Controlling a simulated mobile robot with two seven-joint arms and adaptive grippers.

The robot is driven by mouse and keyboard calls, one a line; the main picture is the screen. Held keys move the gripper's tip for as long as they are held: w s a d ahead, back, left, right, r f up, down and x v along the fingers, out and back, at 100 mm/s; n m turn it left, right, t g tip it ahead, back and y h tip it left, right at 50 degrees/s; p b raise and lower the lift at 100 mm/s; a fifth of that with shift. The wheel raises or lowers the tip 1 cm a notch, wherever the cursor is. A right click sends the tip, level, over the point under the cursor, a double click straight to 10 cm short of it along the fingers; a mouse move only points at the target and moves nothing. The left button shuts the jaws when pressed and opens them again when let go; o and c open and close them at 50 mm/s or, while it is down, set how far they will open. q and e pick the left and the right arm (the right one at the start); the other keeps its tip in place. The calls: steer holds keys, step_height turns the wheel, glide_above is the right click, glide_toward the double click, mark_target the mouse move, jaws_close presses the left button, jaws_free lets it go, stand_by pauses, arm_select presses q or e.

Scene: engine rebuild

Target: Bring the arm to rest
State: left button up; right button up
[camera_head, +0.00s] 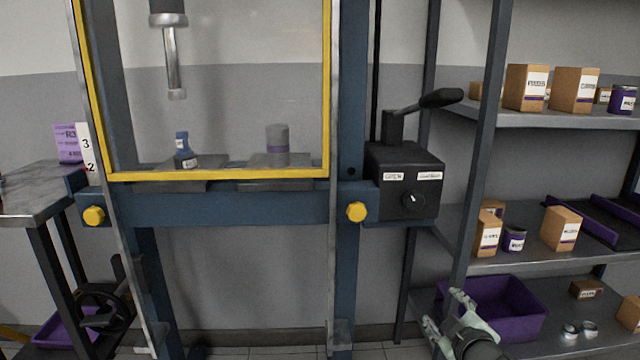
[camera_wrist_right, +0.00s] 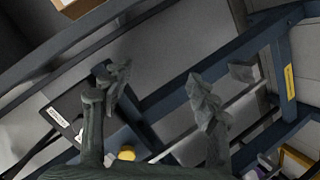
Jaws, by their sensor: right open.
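My right gripper (camera_head: 452,318) is low in the head view, right of the press frame and in front of the shelf rack. Its two pale fingers are apart and I see nothing between them. The right wrist view shows the same gripper (camera_wrist_right: 160,98) with its fingers spread wide and empty, with the blue press frame and the black control box (camera_wrist_right: 68,118) behind. My left gripper does not show in either view.
The blue press frame (camera_head: 230,208) with a yellow-edged guard stands in the centre. A lever control box (camera_head: 403,165) is on its right. A shelf rack (camera_head: 560,120) with boxes and a purple bin (camera_head: 500,305) is at right. A metal table (camera_head: 35,200) is at left.

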steer(key=s+d+f+m+g, duration=0.1)
steer(key=s+f+m+g, duration=0.15)
steer(key=s+f, duration=0.7)
steer(key=s+d+f+m+g, duration=0.1)
steer(key=s+f+g, duration=0.35)
steer(key=f, duration=0.75)
steer(key=s+d+f+m+g, duration=0.1)
steer(key=s+f+m, duration=0.1)
steer(key=s+f, duration=0.8)
steer(key=s+a+f+m+g, duration=0.1)
steer(key=s+f+g, duration=0.2)
steer(key=s+f, duration=0.7)
steer(key=s, duration=0.3)
steer(key=shift+s+a+g, duration=0.2)
steer(key=shift+a+g, duration=0.1)
steer(key=shift+g, duration=0.1)
